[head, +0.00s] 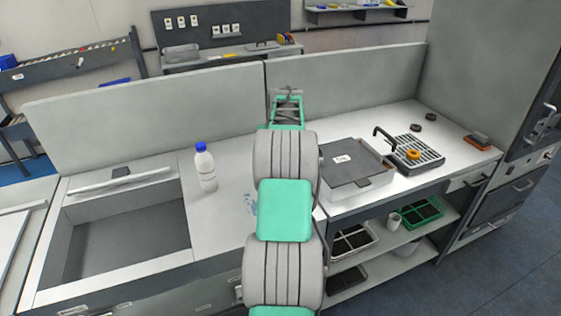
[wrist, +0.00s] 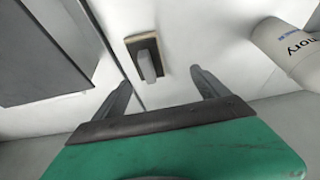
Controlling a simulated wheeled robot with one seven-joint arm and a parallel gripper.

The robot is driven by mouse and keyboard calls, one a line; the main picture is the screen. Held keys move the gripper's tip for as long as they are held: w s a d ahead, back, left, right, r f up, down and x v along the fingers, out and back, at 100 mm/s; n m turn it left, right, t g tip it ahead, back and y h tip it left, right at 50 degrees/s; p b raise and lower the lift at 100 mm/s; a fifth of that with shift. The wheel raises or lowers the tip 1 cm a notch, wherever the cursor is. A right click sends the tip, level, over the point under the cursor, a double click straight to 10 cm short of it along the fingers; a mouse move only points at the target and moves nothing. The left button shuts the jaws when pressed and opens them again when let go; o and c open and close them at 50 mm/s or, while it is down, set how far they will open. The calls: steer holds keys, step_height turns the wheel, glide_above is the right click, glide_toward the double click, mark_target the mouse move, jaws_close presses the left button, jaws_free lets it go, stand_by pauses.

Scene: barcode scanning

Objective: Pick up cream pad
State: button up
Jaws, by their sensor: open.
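A small rectangular pad (wrist: 143,51) with a cream-tan edge and a grey grip piece on it shows in the wrist view, on the white worktop near a seam. It looks like the cream pad. My gripper (wrist: 161,77) is open and empty. Its two dark fingers are spread either side of the line to the pad, with the pad a little beyond the fingertips. I cannot tell the exact height gap. In the head view my arm reaches over the worktop and the pad is hidden behind it.
A white bottle with a blue cap (head: 205,168) stands left of my arm; it shows at the right in the wrist view (wrist: 292,46). A dark-lidded box (head: 352,166) and a black grate (head: 416,153) are to the right. A sink (head: 125,235) is at left.

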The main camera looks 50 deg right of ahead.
steer(key=shift+s+d+f, duration=0.2)
steer(key=shift+s+d, duration=0.1)
steer(key=shift+d, duration=0.25)
steer(key=shift+s+d+f, duration=0.2)
steer(key=shift+s+d, duration=0.05)
steer(key=shift+d, duration=0.3)
steer(key=p+x, duration=0.2)
steer(key=x, duration=0.5)
steer(key=shift+f, duration=0.3)
steer(key=c, duration=1.5)
steer(key=shift+r, duration=0.1)
steer(key=shift+r+b, duration=0.35)
steer(key=shift+r, duration=0.25)
steer(key=s+a+r+b, duration=0.1)
steer(key=s+a+r, duration=0.1)
steer(key=a+r, duration=0.2)
steer(key=s+a+r+b, duration=0.2)
steer(key=a+r, duration=0.1)
steer(key=a, duration=0.1)
steer(key=s+a+r+b, duration=0.2)
steer(key=a+r, duration=0.2)
steer(key=shift+s+a+r, duration=0.2)
steer(key=shift+a+r, duration=0.05)
steer(key=shift+r, duration=0.1)
